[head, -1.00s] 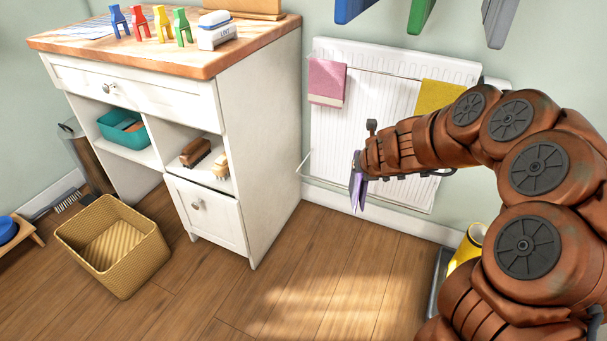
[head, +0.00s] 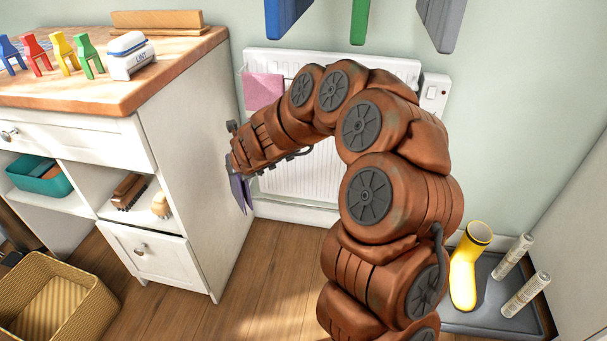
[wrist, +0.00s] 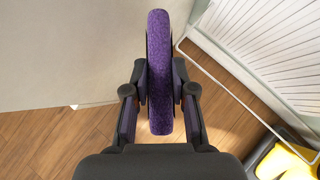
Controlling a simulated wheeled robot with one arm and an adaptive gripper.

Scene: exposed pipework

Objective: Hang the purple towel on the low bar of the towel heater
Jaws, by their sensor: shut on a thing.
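The purple towel (wrist: 159,60) is a narrow folded strip in the wrist view, pinched between the two fingers of my gripper (wrist: 160,85). In the head view the towel (head: 239,193) hangs below my gripper (head: 237,168), mostly edge-on. The white towel heater (head: 290,180) is on the wall, largely covered by my arm. Its low bar (wrist: 232,92) shows in the wrist view as a thin white rail, to the right of the towel and apart from it. In the head view my gripper is by the heater's left edge, near the cabinet side.
A pink towel (head: 263,92) hangs high on the heater's left. The white cabinet (head: 195,190) stands close left of my gripper. A yellow boot (head: 467,270) stands on a grey tray (head: 500,318) at right. Blue, green and grey things hang above. Floor (head: 265,265) is clear in front.

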